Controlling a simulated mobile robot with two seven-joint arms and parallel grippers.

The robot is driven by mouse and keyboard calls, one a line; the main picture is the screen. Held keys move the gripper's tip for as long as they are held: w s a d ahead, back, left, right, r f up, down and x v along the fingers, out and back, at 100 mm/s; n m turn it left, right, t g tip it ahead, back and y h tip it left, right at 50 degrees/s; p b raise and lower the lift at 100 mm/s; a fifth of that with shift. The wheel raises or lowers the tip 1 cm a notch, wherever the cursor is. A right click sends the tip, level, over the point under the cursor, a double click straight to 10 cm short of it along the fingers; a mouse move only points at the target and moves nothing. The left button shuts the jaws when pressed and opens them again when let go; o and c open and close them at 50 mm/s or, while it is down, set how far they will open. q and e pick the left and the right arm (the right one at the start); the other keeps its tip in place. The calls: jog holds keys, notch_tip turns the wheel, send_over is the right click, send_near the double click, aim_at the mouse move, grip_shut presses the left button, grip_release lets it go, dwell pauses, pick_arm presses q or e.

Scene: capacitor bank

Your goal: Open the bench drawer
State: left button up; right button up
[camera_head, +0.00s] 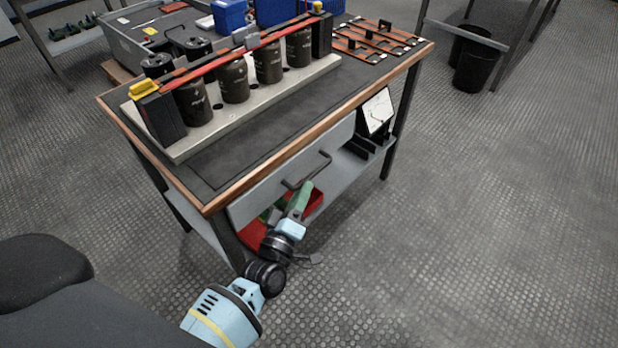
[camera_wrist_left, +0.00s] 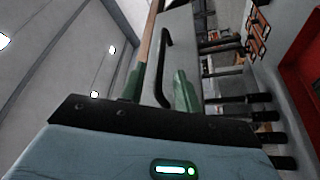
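The bench drawer (camera_head: 275,192) is a pale grey front just under the bench top's wooden edge. It looks closed, with no gap that I can make out. Its dark bar handle (camera_head: 308,170) sticks out from the front. My left gripper (camera_head: 301,192) is at the handle, its green fingers pointing toward the drawer. In the left wrist view the handle (camera_wrist_left: 167,52) shows between the two green fingers of the left gripper (camera_wrist_left: 158,86), with space on both sides. The fingers are apart; contact with the handle cannot be seen. My right gripper is in no view.
The workbench (camera_head: 240,158) carries a row of dark capacitors (camera_head: 235,82) on a pale base plate. A red bin (camera_head: 314,204) sits on the lower shelf below the drawer, and a white dial meter (camera_head: 376,111) stands at its right. The floor in front is clear.

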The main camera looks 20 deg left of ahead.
aim_at(308, 177)
pick_arm(q)
jog(key=shift+x, duration=2.3)
grip_shut()
jog(key=shift+f, duration=0.1)
